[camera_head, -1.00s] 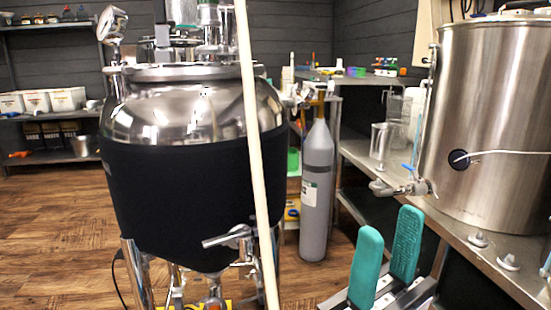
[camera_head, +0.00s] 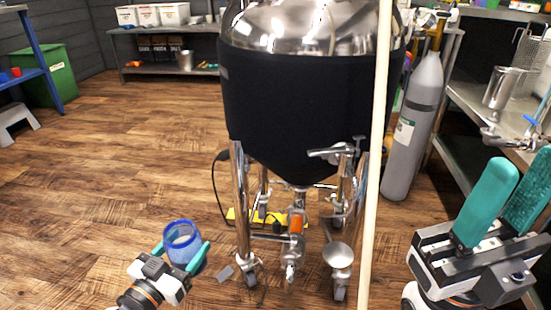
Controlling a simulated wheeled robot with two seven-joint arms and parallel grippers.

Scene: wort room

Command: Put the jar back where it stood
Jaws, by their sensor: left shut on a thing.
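The jar (camera_head: 184,246) is a small see-through cup with a blue rim, at the lower left of the head view. My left gripper (camera_head: 181,256) is shut on it, one teal finger on each side. The jar's open mouth faces up toward the camera. Wooden floor lies behind it in the picture, to the left of the tank's legs. My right gripper (camera_head: 519,178) is at the lower right, its two teal fingers apart with nothing between them. The place where the jar stood cannot be told from these frames.
A steel tank with a black jacket (camera_head: 300,115) stands on legs in the middle. A pale pole (camera_head: 376,150) stands before it. A grey gas cylinder (camera_head: 414,130) and a steel bench (camera_head: 470,104) are at the right. Open floor (camera_head: 110,150) lies at the left.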

